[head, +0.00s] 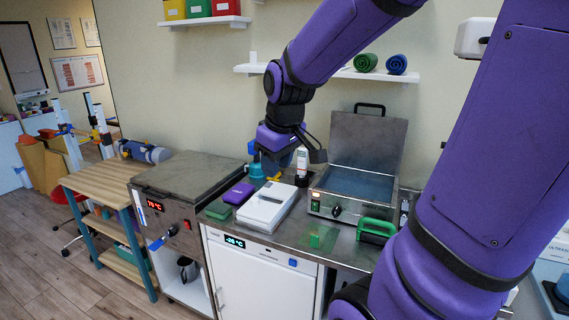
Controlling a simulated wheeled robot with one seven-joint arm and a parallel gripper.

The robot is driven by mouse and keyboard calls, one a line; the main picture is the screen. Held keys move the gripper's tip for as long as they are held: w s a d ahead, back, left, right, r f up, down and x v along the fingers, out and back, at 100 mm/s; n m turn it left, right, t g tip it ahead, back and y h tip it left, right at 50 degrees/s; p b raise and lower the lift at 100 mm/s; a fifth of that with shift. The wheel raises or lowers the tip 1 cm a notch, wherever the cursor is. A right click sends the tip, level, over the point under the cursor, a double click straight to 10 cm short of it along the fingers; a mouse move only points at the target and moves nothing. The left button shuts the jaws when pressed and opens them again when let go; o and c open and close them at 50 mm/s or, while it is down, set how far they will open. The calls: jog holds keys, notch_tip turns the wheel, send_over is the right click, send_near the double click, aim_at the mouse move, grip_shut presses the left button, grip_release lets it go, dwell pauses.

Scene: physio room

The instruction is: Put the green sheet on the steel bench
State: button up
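The steel bench (290,236) is the metal worktop over the white cabinet. A small bright green piece (314,241) is on it near the front edge, with a paler green patch beside it. I cannot tell for sure whether this is the green sheet. A flat dark green item (219,210) lies at the bench's left end, by a purple block (238,193). I see nothing clearly held.
An open steel water bath (351,188) with a raised lid stands at the back right. A green-handled tool (376,231) lies in front of it. A lidded steel heater (180,190) stands left of the bench. Bare steel shows along the front middle.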

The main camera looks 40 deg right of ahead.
jog(key=s+a+r+m+t, duration=0.1)
jog(key=s+a+r, duration=0.5)
jog(key=s, duration=0.6)
jog(key=a+t, duration=0.1)
jog(key=a, duration=0.1)
jog(key=shift+a+r+m+y, duration=0.15)
jog(key=shift+a+m+y, duration=0.15)
jog(key=shift+m, duration=0.1)
jog(key=shift+d, duration=0.15)
